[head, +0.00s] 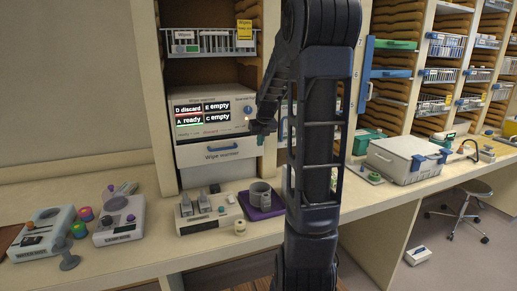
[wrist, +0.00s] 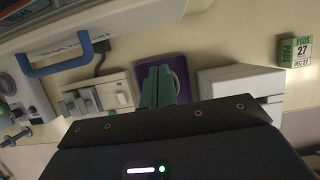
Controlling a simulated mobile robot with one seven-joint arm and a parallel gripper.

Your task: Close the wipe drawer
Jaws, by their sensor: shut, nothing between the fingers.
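The wipe drawer (head: 205,159) is the white front marked "Wipe warmer" with a blue handle (head: 222,148), low on the white warmer (head: 243,101) in the head view. In the wrist view the blue handle (wrist: 66,70) shows at the upper left, below the drawer's edge. How far the drawer stands out is hard to tell. My gripper (head: 262,134) is beside the right end of the drawer front, partly behind my arm in the head view. Its green fingers (wrist: 157,88) are together and empty in the wrist view, to the right of the handle and apart from it.
The counter below holds a switch box (head: 208,215), a grey mug (head: 262,193) on a purple mat (head: 249,212), and devices at the left. A wire basket (head: 212,42) hangs above the warmer. A grey lidded case (head: 405,157) and stool (head: 470,200) are at the right.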

